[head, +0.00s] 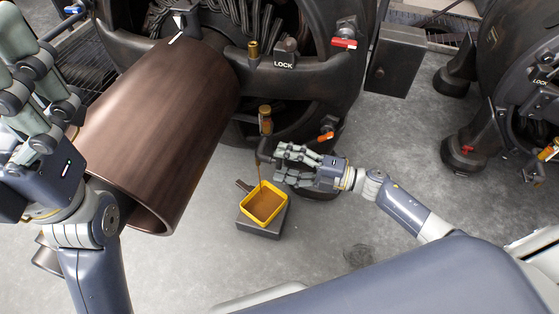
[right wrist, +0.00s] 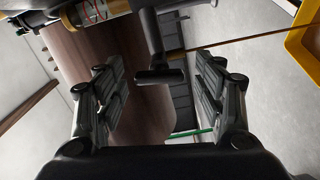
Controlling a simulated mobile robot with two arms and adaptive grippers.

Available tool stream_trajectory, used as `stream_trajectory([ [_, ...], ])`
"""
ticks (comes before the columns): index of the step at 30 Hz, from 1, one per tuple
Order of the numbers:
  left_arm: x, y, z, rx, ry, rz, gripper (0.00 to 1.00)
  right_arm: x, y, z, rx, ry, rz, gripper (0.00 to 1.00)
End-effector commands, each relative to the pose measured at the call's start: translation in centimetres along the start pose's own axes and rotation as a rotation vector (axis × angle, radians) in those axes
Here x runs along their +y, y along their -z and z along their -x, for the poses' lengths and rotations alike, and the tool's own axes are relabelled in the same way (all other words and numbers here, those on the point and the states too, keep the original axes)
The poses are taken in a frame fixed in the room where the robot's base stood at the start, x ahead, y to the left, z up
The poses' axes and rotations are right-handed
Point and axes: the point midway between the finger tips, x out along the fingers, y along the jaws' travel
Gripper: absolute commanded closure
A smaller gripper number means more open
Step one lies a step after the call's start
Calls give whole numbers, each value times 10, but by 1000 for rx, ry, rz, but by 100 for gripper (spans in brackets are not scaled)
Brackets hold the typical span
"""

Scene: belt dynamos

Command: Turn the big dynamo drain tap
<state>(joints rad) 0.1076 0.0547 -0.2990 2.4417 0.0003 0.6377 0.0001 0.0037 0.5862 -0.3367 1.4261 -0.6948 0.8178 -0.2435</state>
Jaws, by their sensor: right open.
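The big dynamo (head: 300,100) stands at the top middle of the head view. Its drain tap has a brass body (head: 265,118) low on the front, which also shows in the right wrist view (right wrist: 92,12). A dark T-shaped handle (right wrist: 160,75) points between my right fingers there. A thin brown stream falls into a yellow tray (head: 283,206). My right gripper (head: 279,165) is open beside the tap, its fingers on either side of the handle with gaps visible. My left gripper (head: 25,85) is raised at the left; its finger gap is unclear.
A large brown drum (head: 160,110) fills the space left of the tap. The yellow tray rests on a grey block (head: 262,230). Red-handled valve (head: 343,43), an orange-red handle (head: 327,136) and a LOCK fitting (head: 285,55) sit nearby.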

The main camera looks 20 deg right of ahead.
Motion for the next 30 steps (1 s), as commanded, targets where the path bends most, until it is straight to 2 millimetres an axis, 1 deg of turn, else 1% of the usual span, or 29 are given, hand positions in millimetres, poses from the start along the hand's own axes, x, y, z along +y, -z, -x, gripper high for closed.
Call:
stream_trajectory([
  [1,0,0,0,1,-1,0,0,-1,0,11,0,5,1,37],
  [9,0,1,0,3,-2,0,0,-1,0,69,-1,4,0,37],
  [12,0,1,-1,3,-2,0,0,-1,0,85,-1,3,0,37],
  [15,0,1,-1,3,-2,0,0,-1,0,96,-1,3,1,37],
  [20,1,1,-1,3,-2,0,0,0,0,103,1,1,1,37],
  [28,0,1,-1,3,-2,0,0,0,0,104,0,0,1,37],
  [30,0,-3,-2,-14,-2,0,0,2,-1,102,-10,-2,-4,37],
])
